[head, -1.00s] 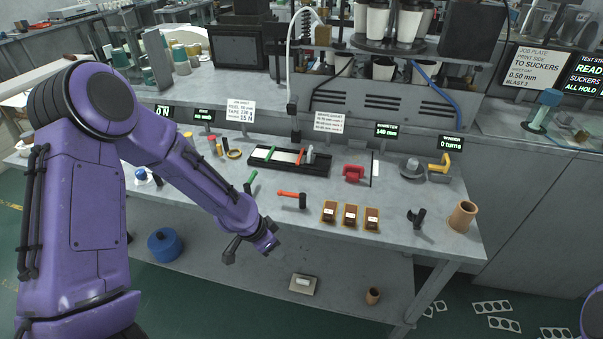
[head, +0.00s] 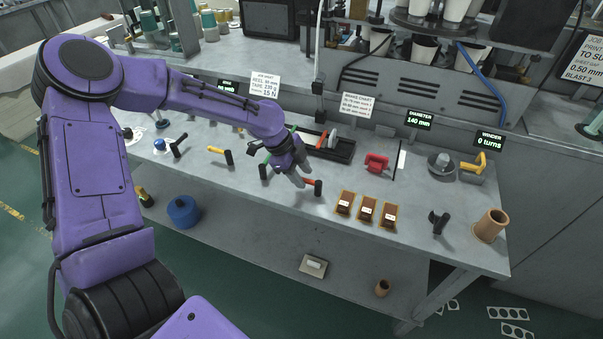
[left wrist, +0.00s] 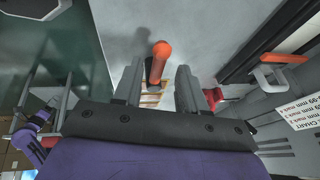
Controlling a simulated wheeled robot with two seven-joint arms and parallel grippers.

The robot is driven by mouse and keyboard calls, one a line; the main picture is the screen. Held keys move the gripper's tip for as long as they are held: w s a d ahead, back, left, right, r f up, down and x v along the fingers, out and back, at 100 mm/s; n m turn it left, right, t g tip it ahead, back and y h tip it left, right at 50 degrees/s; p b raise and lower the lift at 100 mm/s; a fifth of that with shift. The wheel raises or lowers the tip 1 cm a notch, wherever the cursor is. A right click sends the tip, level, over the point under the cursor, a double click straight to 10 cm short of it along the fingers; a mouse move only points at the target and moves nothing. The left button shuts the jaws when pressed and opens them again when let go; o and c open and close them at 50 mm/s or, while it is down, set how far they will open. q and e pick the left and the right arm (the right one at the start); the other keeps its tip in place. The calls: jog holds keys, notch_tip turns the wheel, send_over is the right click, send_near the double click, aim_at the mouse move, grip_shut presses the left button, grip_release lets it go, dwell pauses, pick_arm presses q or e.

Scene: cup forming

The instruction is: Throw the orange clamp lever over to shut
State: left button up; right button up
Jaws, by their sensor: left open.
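The orange lever (head: 308,183) with a black end stands at the front of the grey bench, partly hidden by my left gripper in the head view. My left gripper (head: 297,176) reaches in from the left, right at this lever. In the left wrist view the orange lever (left wrist: 160,50) and its dark lower part show between the spread fingers of my left gripper (left wrist: 159,68). The jaws are open; I cannot tell whether a finger touches the lever. My right gripper is not in view.
A yellow-handled lever (head: 219,150) stands to the left along the bench front. A red block (head: 376,162) and several brown boxes (head: 367,209) sit to the right of the gripper. The black tray (head: 343,153) lies behind; a tan cup (head: 490,226) stands near the right edge.

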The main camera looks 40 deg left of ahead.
pick_arm(q)
jog(key=shift+s, duration=0.25)
jog(key=shift+w+f, duration=0.1)
grip_shut()
